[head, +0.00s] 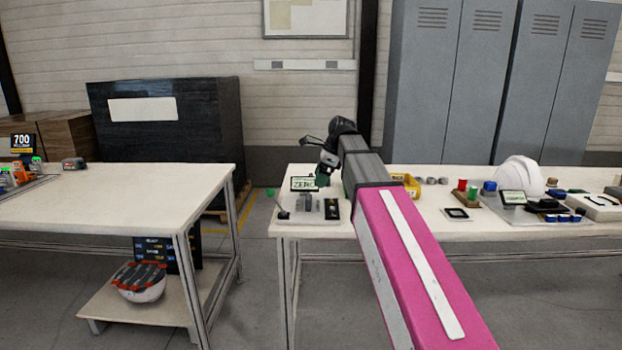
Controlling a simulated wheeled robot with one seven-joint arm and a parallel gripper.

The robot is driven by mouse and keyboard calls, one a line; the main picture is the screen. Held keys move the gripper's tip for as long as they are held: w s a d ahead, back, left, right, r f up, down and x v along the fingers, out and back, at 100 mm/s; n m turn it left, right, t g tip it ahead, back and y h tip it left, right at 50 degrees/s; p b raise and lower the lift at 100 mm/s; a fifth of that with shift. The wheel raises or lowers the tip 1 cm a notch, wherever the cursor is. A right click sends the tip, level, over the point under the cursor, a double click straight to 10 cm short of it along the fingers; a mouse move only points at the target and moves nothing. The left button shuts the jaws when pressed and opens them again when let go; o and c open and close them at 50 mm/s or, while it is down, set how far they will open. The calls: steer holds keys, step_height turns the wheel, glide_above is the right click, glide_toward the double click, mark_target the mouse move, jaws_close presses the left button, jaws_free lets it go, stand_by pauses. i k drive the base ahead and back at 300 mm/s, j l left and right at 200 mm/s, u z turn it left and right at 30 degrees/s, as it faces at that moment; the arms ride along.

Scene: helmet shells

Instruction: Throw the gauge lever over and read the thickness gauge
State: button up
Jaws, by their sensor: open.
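The thickness gauge (308,206) stands at the left end of the right-hand table, a grey block on a pale base. Its small display (304,184) reads "ZERO". A thin dark stick with a rounded foot (283,212), perhaps the gauge lever, leans at the gauge's left side. My gripper (325,172) is above and just behind the gauge, at the end of my pink and grey arm. It is open, small and partly dark against the wall; its fingertips are hard to make out. I see no contact with the lever.
On the right-hand table (390,228), a yellow bin (411,187), coloured spools (467,188), a black pad (456,213) and a white helmet shell (519,175) stand right of my arm. A gap of floor separates the left table (110,200), with a helmet (139,283) on its lower shelf.

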mark_target(270, 192)
steer(key=k, duration=0.9)
